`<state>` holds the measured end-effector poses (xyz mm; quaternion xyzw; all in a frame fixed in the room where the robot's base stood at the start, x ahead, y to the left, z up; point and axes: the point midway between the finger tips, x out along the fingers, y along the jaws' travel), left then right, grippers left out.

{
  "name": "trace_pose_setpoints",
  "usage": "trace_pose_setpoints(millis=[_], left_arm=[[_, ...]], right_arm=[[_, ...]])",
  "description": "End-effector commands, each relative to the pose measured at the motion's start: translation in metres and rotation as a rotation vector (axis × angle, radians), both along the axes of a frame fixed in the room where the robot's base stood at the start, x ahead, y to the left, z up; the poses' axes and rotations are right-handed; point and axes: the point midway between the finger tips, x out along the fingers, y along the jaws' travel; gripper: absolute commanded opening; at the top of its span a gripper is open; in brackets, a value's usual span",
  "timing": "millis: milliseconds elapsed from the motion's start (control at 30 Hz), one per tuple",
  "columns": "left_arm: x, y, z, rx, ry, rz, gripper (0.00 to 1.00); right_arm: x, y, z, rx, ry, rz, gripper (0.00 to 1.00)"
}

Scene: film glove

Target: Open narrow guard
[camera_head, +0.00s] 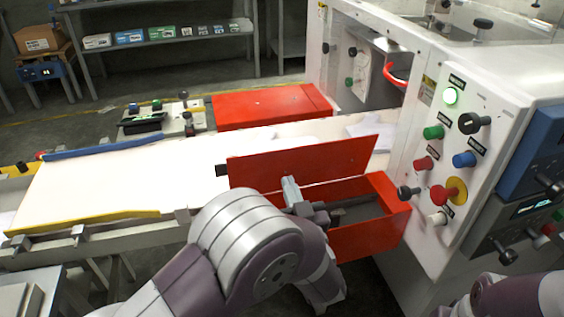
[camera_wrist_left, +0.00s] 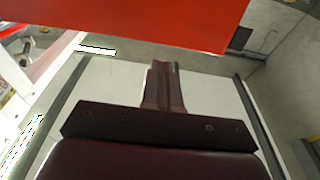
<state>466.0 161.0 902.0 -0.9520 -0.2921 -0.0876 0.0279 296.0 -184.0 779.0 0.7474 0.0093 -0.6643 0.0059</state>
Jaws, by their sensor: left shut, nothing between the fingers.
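A red guard panel (camera_head: 312,160) stands raised and tilted over the near side of the white conveyor, with a black knob (camera_head: 222,170) at its left end. I take it to be the narrow guard. Below it is an open-topped red box (camera_head: 385,222) with a dark inside. My left gripper (camera_head: 312,211) is shut and empty, just in front of the panel's lower edge and over the box; whether it touches the panel is unclear. In the left wrist view the red panel (camera_wrist_left: 130,22) spans the top, beyond my gripper (camera_wrist_left: 163,70). My right gripper is out of view.
A second red guard (camera_head: 270,106) lies flat on the conveyor's far side. The machine's control panel (camera_head: 450,150), with several knobs and buttons, stands close on the right. The white conveyor bed (camera_head: 120,185) stretches left. Shelves with boxes stand behind.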

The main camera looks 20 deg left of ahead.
Motion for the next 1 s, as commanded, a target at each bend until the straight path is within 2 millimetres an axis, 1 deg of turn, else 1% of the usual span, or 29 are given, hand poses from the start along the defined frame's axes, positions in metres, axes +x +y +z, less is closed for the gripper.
trace_pose_setpoints(millis=[33, 200, 400, 533, 833, 867, 933, 1000], left_arm=[[0.008, 0.007, 0.001, -0.001, -0.002, 0.005, 0.0], [0.037, 0.026, 0.008, -0.001, -0.002, 0.003, 0.0], [0.058, 0.04, 0.013, 0.0, -0.001, 0.001, 0.0], [0.063, 0.043, 0.014, 0.0, 0.0, 0.0, 0.0], [0.064, 0.043, 0.014, -0.001, 0.0, -0.001, 0.0], [0.064, 0.043, 0.016, -0.002, 0.002, -0.001, 0.0], [0.067, 0.046, 0.022, -0.015, 0.022, 0.0, 0.0], [0.073, 0.05, 0.031, -0.041, 0.06, 0.0, 0.0]], right_arm=[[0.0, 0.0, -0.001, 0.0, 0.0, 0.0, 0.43], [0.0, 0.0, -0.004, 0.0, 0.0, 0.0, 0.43], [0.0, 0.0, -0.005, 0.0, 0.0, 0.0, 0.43], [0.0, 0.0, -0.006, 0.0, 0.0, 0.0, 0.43], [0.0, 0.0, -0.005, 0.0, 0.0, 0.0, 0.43], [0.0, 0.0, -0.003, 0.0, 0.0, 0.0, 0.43], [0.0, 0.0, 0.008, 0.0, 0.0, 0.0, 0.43], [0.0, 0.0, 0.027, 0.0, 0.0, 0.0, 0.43]])
